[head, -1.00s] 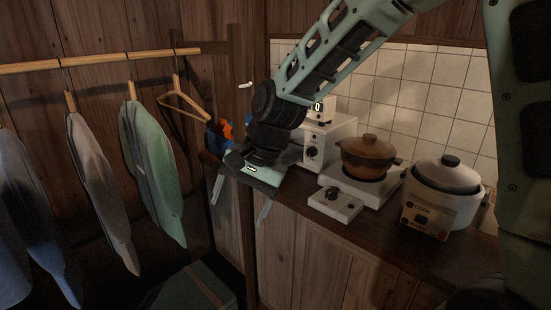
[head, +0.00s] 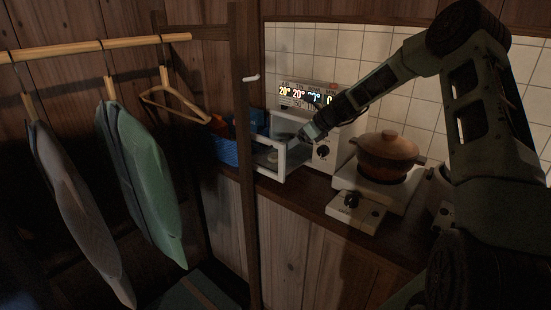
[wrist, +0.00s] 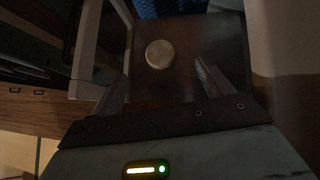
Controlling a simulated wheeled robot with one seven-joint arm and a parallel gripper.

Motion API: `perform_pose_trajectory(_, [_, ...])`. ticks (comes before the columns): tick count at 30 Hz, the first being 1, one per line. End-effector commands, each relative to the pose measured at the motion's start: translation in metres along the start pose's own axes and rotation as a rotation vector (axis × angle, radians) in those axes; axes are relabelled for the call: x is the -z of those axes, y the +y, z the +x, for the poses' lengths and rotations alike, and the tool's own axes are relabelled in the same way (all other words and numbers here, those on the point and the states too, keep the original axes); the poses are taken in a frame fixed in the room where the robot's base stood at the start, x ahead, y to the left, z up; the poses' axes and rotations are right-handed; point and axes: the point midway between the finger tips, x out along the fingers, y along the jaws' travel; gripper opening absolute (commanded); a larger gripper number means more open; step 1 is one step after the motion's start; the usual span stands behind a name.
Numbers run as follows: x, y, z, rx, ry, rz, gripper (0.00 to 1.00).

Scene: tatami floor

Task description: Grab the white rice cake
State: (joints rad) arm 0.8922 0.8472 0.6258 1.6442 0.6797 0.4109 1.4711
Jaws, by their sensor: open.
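The white rice cake (wrist: 159,53) is a small pale round disc in the wrist view. It lies on a dark brown surface, a little beyond and between my fingertips, apart from both. My gripper (wrist: 162,72) is open and empty, one finger on each side below the cake. In the head view my gripper (head: 308,132) is over the counter by the white-framed open door of the small oven. In that view the fingers are small and dim, and I cannot clearly make out the cake.
The white door frame (wrist: 88,50) stands close left of my fingers. A blue basket (head: 228,150) is behind the cake. A brown pot (head: 386,154) sits on a stove right of the oven (head: 338,148). A wooden post (head: 245,200) and hanging clothes (head: 140,180) are at left.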

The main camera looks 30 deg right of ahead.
Motion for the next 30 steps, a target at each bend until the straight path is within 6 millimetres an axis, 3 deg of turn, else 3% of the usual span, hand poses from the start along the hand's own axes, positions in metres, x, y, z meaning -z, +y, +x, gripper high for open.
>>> perform_pose_trajectory(3, [0.013,0.001,0.017,-0.003,-0.001,0.0,0.79])
perform_pose_trajectory(13, [0.012,0.001,0.045,-0.002,0.001,-0.004,0.79])
perform_pose_trajectory(21, [0.012,0.001,0.082,-0.002,0.001,-0.004,0.79])
perform_pose_trajectory(30, [0.012,0.001,0.087,0.0,0.001,-0.004,0.79])
